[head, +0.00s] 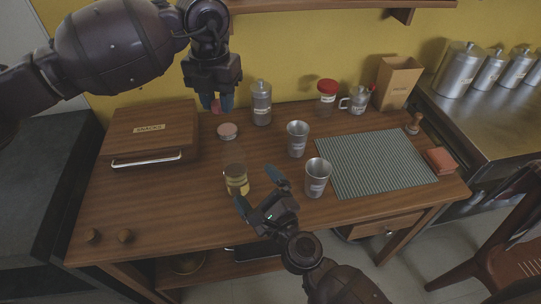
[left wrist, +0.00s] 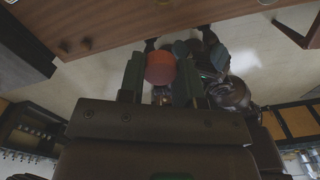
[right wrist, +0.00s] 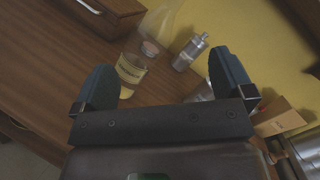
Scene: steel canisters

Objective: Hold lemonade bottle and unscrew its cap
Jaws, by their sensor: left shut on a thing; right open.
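My left gripper (head: 216,104) points down above the back of the table, to the right of the snacks box. It is shut on a red-orange round piece (left wrist: 160,68), which looks like a cap. I cannot read which label says lemonade. My right gripper (head: 256,188) is open and empty, its fingers beside the jar.
A wooden snacks box (head: 150,135) fills the back left. A striped mat (head: 372,164) lies at right. The front left is mostly clear.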

